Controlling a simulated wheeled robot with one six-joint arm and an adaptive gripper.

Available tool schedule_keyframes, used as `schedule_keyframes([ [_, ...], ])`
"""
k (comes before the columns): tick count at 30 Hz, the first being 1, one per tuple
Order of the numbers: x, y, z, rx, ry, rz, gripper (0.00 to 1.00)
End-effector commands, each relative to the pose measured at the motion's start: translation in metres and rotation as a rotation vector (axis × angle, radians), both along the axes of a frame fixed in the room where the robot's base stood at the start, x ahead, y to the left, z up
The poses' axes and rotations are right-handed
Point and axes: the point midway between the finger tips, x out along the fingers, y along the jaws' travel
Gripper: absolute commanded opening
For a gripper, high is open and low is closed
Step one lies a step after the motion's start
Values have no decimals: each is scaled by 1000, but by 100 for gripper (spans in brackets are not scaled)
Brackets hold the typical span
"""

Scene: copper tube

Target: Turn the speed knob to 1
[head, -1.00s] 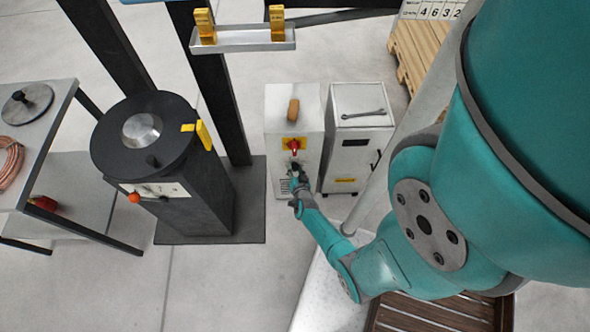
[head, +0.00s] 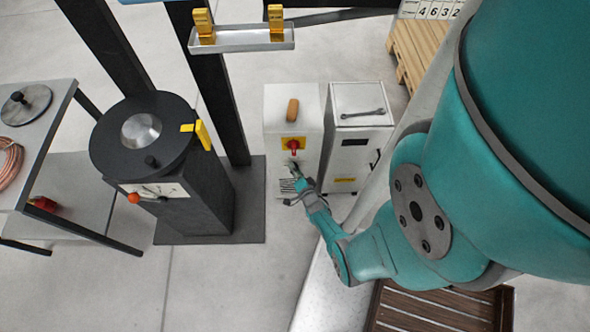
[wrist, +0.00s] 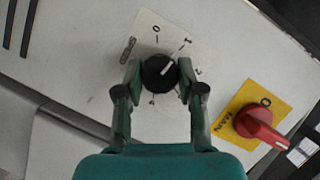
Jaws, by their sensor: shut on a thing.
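The speed knob (wrist: 159,72) is a round black knob with a white pointer line, on a pale dial plate (wrist: 150,28) in the wrist view. The pointer faces up and right, about in line with the mark 1. My gripper (wrist: 158,76) is shut on the knob, one finger on each side. In the head view my gripper (head: 292,172) is at the front of a white cabinet (head: 273,103), and I cannot make out the knob there.
A red main switch (wrist: 260,126) on a yellow plate sits right of the knob, close to the right finger. A grey cabinet (head: 360,105) with a wrench (head: 364,114) on top stands right of the white one. A black machine (head: 185,200) stands to the left.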

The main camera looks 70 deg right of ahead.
Motion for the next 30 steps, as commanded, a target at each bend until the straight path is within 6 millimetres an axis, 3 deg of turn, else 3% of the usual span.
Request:
schedule_keyframes([
  [23,-1,-1,-1,42,-100,-4,3],
  [24,-1,-1,-1,42,-100,-4,43],
  [27,-1,-1,-1,42,-99,-4,63],
  [30,-1,-1,-1,42,-99,-3,63],
])
